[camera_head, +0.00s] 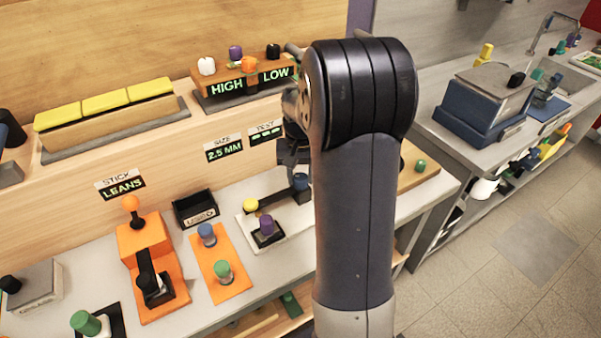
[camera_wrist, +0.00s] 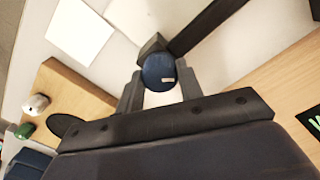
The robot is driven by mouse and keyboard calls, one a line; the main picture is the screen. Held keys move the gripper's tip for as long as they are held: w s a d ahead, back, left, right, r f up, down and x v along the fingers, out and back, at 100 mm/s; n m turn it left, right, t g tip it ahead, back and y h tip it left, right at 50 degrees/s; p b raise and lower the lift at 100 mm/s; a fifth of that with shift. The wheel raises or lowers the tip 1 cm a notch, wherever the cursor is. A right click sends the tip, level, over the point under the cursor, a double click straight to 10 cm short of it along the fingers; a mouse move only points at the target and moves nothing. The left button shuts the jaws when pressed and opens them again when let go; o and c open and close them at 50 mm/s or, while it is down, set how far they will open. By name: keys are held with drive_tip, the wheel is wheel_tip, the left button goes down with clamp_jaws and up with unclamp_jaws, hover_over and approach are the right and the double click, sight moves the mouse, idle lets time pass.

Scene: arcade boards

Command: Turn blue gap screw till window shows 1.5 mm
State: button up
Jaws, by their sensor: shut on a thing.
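The blue gap screw (camera_head: 301,182) stands at the right end of a dark bar on a white plate, just left of my arm in the head view. In the wrist view its round blue top (camera_wrist: 158,70) with a small pale mark lies between the two fingers of my gripper (camera_wrist: 160,88). My gripper is shut on it. In the head view my gripper (camera_head: 293,155) is mostly hidden behind my arm. The size window (camera_head: 224,152) on the wall panel reads 2.5 MM.
The test window (camera_head: 266,133) beside it shows dashes. A yellow knob (camera_head: 250,205) and a purple knob (camera_head: 266,225) stand left of the screw. A wooden block (camera_head: 418,168) with a green knob lies to the right. An orange plate (camera_head: 218,267) is further left.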

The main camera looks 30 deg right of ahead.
drive_tip(key=n, duration=0.6)
drive_tip(key=shift+p, duration=0.3)
drive_tip(key=n, duration=0.6)
drive_tip(key=shift+n, duration=0.4)
drive_tip(key=n, duration=0.6)
drive_tip(key=shift+p, duration=0.35)
drive_tip(key=n, duration=0.6)
drive_tip(key=shift+n, duration=0.3)
drive_tip(key=o, duration=1)
